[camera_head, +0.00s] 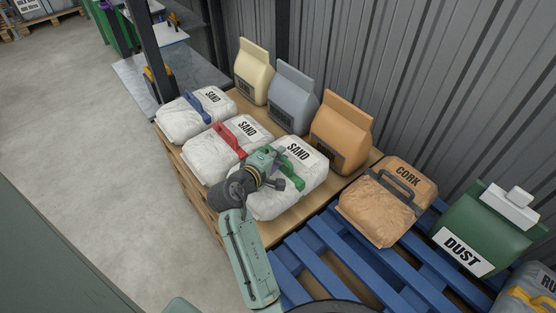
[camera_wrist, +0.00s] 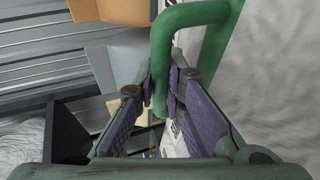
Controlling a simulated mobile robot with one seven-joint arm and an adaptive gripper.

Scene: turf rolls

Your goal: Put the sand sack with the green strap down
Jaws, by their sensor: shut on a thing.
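The sand sack with the green strap (camera_head: 310,178) is white and labelled SAND. It is in the row of sand sacks at the wooden pallet's right end. My gripper (camera_head: 284,178) is at its top, shut on the green strap (camera_wrist: 160,55). In the wrist view the strap runs between my gripper's fingers (camera_wrist: 163,92), and the white sack side (camera_wrist: 275,80) fills the right.
Sand sacks with a red strap (camera_head: 211,160) and a blue strap (camera_head: 180,120) stand to its left. Cream (camera_head: 254,75), grey (camera_head: 291,98) and orange (camera_head: 340,136) bags stand behind.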

